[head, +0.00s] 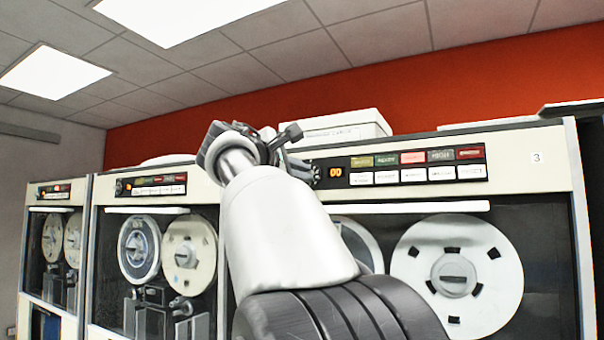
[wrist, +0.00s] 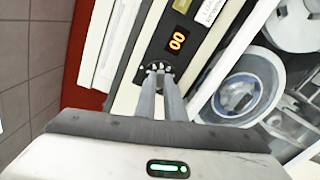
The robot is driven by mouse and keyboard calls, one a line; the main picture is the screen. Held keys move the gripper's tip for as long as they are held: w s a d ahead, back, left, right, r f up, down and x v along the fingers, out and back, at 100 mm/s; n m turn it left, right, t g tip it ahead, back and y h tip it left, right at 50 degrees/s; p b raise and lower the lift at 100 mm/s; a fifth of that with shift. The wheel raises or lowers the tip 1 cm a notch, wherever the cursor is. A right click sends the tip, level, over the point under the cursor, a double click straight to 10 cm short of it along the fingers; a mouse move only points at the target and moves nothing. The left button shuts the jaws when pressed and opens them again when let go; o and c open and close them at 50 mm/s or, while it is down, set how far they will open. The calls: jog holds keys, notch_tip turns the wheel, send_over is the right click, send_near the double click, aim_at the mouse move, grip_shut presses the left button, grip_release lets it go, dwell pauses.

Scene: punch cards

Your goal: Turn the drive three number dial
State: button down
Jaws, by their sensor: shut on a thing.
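The drive three cabinet (head: 541,190) is the large tape drive on the right, marked with a small 3. Its number dial (wrist: 155,67) is a dark round knob with light marks, at the end of the control strip beside the orange-lit display (wrist: 176,38). The display also shows in the head view (head: 335,171) and seems to read zeros. My gripper (wrist: 160,73) is at the dial, its two grey fingers shut on it. In the head view, my arm and hand hide most of the dial.
Coloured and white buttons (head: 415,168) run along the strip right of the display. Tape reels (head: 457,275) sit behind the front below. Other drives (head: 150,250) stand to the left. A white box (head: 345,127) lies on top.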

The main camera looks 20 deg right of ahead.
jog(key=m+b, duration=0.5)
jog(key=m, duration=1.6)
jog(key=shift+f, duration=0.1)
jog(key=shift+m, duration=0.3)
dwell(0.5)
jog(key=c, duration=1.8)
grip_release()
jog(key=shift+c, duration=0.2)
jog(key=b+v, duration=0.4)
jog(key=v, duration=1.3)
jog(key=shift+a, duration=0.2)
